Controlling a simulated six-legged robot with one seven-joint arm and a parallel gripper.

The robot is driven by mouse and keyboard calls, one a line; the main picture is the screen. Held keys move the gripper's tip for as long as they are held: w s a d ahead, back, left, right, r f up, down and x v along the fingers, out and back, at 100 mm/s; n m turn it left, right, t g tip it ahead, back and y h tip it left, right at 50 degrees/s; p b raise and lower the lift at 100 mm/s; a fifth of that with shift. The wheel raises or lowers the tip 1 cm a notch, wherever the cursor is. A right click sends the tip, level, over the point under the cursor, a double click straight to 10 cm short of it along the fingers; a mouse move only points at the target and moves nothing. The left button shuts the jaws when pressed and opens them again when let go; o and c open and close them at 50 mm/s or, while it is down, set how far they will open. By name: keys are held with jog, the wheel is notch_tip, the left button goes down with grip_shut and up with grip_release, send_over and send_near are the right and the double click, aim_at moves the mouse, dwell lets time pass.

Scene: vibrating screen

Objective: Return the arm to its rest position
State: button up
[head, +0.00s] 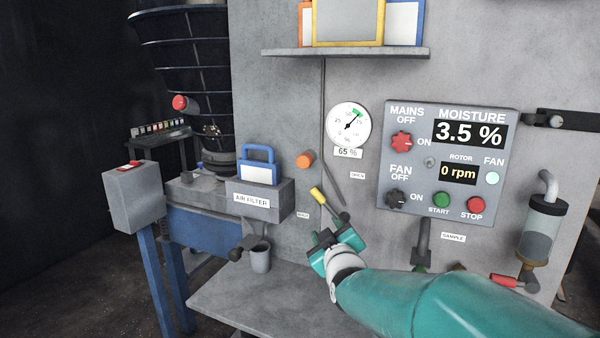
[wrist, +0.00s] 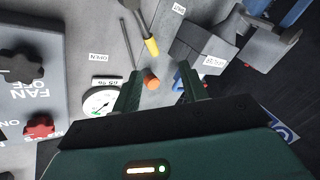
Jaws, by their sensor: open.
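My teal arm reaches in from the lower right of the head view. My gripper (head: 325,238) is in front of the grey wall panel, above the grey ledge and left of the control box. In the wrist view my gripper (wrist: 163,95) shows two dark green fingers spread apart with nothing held between them. An orange knob (wrist: 151,82) on the wall shows in the gap between the fingers, beyond them. The lever with a yellow tip (head: 317,195) is just above my gripper in the head view, and it also shows in the wrist view (wrist: 152,46).
The control box (head: 428,204) reads 3.5 % moisture and 0 rpm. A round gauge (head: 348,124) reads 65 %. The air filter box (head: 270,196) juts out at left. A grey cup (head: 260,258) is below it. The lower ledge (head: 240,300) has bare room.

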jog(key=s+d+f+m+g, duration=0.2)
jog(key=s+g, duration=0.2)
jog(key=s, duration=0.7)
jog(key=s+d+f+m+g+h, duration=0.1)
jog(key=s+d+f+m+g, duration=0.1)
jog(key=s, duration=0.9)
jog(key=s+d+f+m+g, duration=0.3)
jog(key=s+m+g, duration=0.1)
jog(key=s, duration=0.7)
jog(key=shift+f+g+h, duration=0.4)
jog(key=shift+g, duration=0.5)
jog(key=shift+w+d, duration=0.1)
